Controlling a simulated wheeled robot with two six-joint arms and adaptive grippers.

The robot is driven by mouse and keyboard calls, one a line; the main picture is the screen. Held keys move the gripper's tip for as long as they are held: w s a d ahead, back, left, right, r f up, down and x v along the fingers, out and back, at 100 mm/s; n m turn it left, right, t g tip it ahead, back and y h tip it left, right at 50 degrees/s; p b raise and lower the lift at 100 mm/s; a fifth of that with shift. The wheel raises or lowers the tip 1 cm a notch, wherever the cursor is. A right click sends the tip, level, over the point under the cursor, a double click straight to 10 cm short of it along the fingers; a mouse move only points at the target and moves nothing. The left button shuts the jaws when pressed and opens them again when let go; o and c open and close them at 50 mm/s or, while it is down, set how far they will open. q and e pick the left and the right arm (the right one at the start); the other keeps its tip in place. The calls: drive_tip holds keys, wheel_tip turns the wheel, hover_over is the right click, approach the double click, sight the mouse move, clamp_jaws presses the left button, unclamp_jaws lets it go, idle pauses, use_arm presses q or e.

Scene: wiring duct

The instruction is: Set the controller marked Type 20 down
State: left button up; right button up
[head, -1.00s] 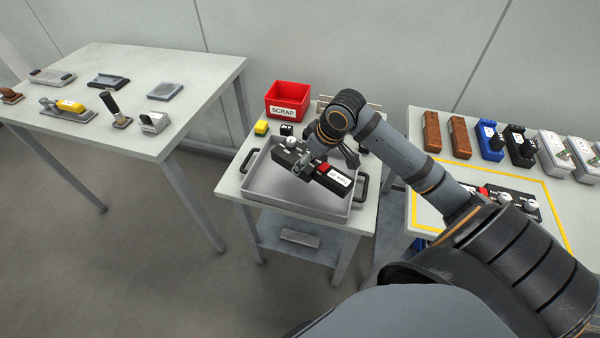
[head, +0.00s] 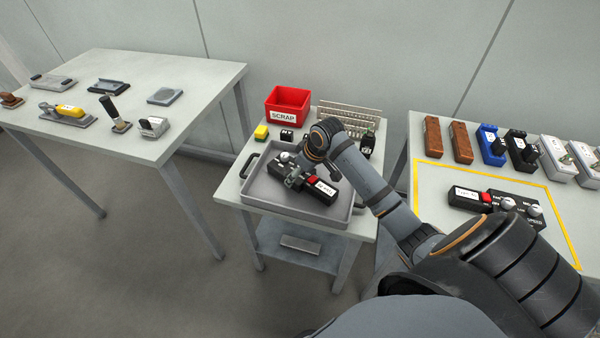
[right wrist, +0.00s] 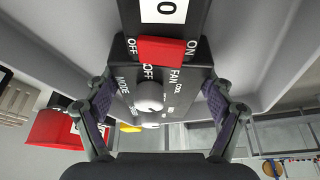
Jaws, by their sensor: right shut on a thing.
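The controller (head: 318,190) is a long black box with a red rocker switch, a white label and a pale knob. My right gripper (head: 292,172) is shut on its knob end, and the controller is inside the grey tray (head: 257,205), low over its floor or on it; I cannot tell which. In the right wrist view, the fingers (right wrist: 160,100) flank the controller (right wrist: 165,75), with the red switch marked OFF and ON and the knob between FAN and MODE. Only a "0" of its label shows there. My left gripper is out of view.
Behind the tray are a red SCRAP bin (head: 287,104), a yellow block (head: 261,132), a small black part (head: 287,135) and a rack (head: 349,116). The left table holds several tools.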

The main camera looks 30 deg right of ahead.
sight(311, 177)
drive_tip(key=o, duration=1.1)
drive_tip(key=shift+f, duration=0.1)
drive_tip(key=shift+o, duration=0.2)
drive_tip(key=p+v, duration=0.1)
drive_tip(key=v, duration=1)
drive_tip(key=shift+s+d+r+p, duration=0.1)
drive_tip(key=shift+d+r+p, duration=0.05)
drive_tip(key=shift+r+p, duration=0.2)
drive_tip(key=shift+s+r, duration=0.15)
drive_tip(key=shift+r, duration=0.1)
